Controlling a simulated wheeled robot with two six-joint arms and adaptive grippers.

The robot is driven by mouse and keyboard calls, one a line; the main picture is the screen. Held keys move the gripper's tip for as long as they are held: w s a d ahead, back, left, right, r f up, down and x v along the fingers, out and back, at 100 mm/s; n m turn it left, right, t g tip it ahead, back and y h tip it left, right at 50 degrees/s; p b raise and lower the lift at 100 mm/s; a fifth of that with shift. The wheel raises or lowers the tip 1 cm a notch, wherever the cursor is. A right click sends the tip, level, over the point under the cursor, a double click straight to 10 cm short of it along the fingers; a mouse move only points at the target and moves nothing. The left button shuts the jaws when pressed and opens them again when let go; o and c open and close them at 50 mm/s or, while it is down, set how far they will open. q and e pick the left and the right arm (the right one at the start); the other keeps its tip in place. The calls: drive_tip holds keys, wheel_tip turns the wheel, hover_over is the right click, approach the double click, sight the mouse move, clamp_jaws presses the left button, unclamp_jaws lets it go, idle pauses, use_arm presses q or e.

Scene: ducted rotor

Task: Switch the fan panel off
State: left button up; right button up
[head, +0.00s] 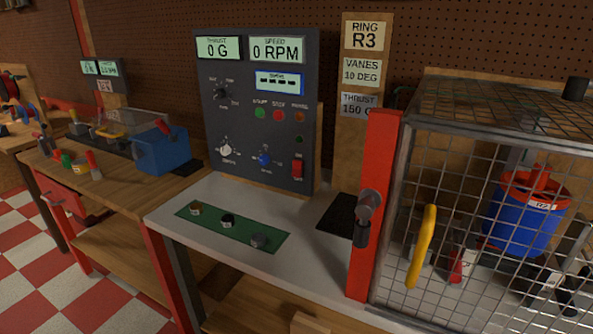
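The fan panel (257,110) is a dark upright box at the back of the grey bench. Its displays read thrust 0 G (218,48) and speed 0 RPM (276,50), and a smaller blue-framed display (279,83) is lit below. A red rocker switch (298,169) sits at its lower right; its position is too small to tell. A green button (260,113), a red button (278,115), a white knob (226,150) and a blue knob (264,159) are on its face. Neither gripper is in view.
A wire-mesh cage (480,170) with a red post (375,205) and yellow handle (421,246) stands at right, around a blue and red ducted rotor (525,215). A green mat (232,226) with small parts lies before the panel. Bare bench surrounds it. A blue bin (161,150) stands left.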

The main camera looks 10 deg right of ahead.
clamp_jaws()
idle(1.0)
